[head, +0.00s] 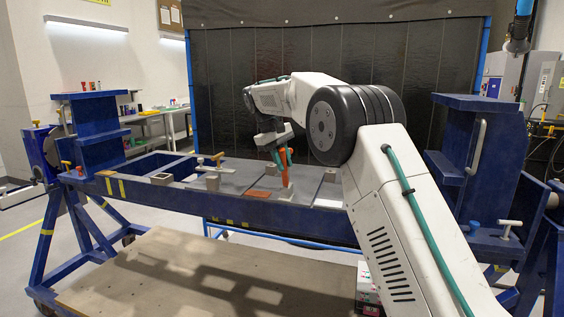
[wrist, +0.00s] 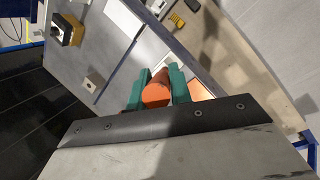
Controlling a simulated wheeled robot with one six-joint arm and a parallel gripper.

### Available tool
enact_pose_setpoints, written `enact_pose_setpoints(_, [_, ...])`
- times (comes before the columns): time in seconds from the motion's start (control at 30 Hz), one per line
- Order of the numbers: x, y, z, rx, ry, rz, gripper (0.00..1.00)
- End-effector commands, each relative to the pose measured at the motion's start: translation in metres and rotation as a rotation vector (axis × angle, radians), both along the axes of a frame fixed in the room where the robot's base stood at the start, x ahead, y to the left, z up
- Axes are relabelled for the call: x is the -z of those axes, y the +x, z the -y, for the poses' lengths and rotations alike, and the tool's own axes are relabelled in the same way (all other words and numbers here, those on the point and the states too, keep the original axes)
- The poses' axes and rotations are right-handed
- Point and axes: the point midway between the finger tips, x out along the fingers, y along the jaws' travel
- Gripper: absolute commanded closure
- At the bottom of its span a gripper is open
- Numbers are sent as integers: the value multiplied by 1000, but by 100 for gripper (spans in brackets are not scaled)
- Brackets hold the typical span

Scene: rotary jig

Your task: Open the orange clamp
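The orange clamp (head: 286,174) stands on a pale block on the blue jig's beam, near the middle of the head view. Its orange handle rises nearly upright, leaning slightly. In the wrist view its rounded orange end (wrist: 157,94) points toward the camera. My gripper (head: 281,157) reaches down from above, with its green fingers around the upper part of the handle. In the wrist view the fingers of my gripper (wrist: 158,88) lie on both sides of the orange handle with no clear gap. The clamp's lower parts are mostly hidden in the wrist view.
Another clamp with a tan handle (head: 212,160) stands to the left on the jig (head: 240,207). An orange plate (head: 258,196) lies flat beside the orange clamp. Tall blue end brackets (head: 95,130) bound the jig. A wooden platform (head: 200,275) lies below.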

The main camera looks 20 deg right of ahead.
Motion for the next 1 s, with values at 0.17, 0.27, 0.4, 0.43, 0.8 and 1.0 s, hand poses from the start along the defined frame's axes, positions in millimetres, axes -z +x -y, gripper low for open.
enact_pose_setpoints(0.17, [0,0,0,-1,1,2,59])
enact_pose_setpoints(0.27, [0,0,0,-1,0,2,59])
enact_pose_setpoints(0.4, [-3,1,-1,-1,0,2,59])
enact_pose_setpoints(0.43, [-6,1,-2,-1,0,2,59])
enact_pose_setpoints(0.8, [-59,8,-21,-1,0,3,59])
enact_pose_setpoints(1.0, [-72,9,-25,-2,0,2,59])
